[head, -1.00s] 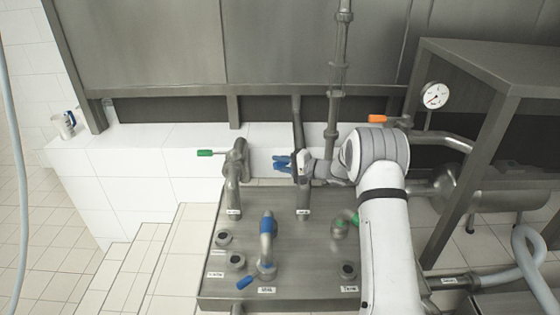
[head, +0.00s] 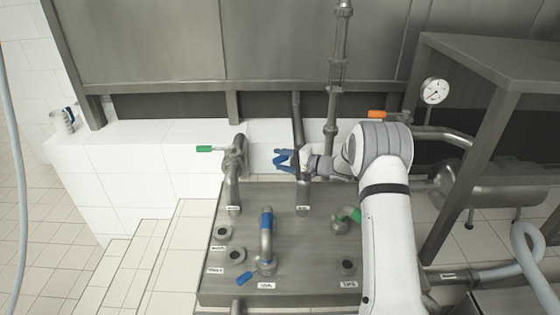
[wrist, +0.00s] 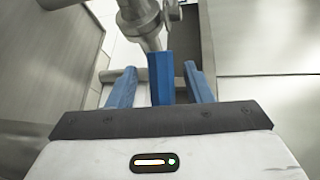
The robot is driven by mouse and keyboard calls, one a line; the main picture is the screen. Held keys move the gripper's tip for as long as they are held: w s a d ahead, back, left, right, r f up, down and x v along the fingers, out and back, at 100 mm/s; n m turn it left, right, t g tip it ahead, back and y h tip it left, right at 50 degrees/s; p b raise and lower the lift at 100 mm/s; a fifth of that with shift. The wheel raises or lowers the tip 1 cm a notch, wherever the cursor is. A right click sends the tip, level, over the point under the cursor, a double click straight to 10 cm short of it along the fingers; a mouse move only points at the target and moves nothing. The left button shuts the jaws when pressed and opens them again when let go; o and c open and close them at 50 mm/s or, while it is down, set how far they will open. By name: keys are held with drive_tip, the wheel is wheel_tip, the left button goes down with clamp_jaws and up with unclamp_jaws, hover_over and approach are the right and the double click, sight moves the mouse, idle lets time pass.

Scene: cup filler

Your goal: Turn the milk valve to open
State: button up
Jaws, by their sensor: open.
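A blue valve handle (wrist: 160,78) juts from a steel valve (wrist: 150,20) in the wrist view. My gripper (wrist: 161,88) is open, with one blue finger on each side of the handle. Gaps show on both sides, so it is not clamped. In the head view my gripper (head: 283,160) is at the top of the middle upright pipe (head: 298,125); the fingers and handle blend together there. Another valve with a green handle (head: 204,149) stands on the pipe to its left. The labels are too small to read, so I cannot tell which valve is milk.
A steel panel (head: 300,265) below carries a blue-banded bend (head: 266,235), a green-banded bend (head: 347,214) and several ports. An orange handle (head: 377,114) and a gauge (head: 434,91) are at right. A cup (head: 62,121) stands on the white ledge at far left.

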drive_tip(key=b+v, duration=0.1)
drive_tip(key=v, duration=0.5)
drive_tip(key=shift+s+d, duration=0.2)
drive_tip(key=shift+d, duration=0.15)
drive_tip(key=shift+c, duration=0.4)
